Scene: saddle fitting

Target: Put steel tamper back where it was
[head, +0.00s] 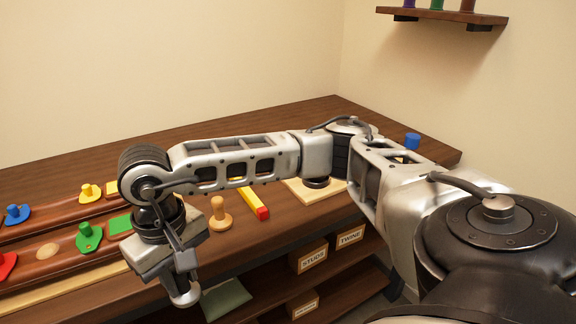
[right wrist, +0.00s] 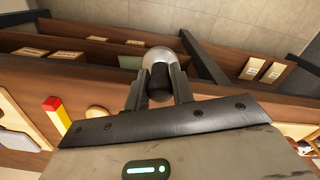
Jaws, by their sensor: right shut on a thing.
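My right gripper (head: 186,264) hangs over the front edge of the bench (head: 330,110). In the right wrist view (right wrist: 160,88) its two fingers are shut on the dark handle of the steel tamper (right wrist: 160,53). The tamper's rounded steel end points away from the palm. In the head view the tamper's steel end (head: 187,293) shows below the fingers, in the air in front of the bench. My left gripper is not in view. I cannot tell which spot on the bench the tamper came from.
Brown rails with green (head: 89,237), blue (head: 17,214) and yellow saddles lie at left. A pale board (head: 315,191) lies under my forearm.

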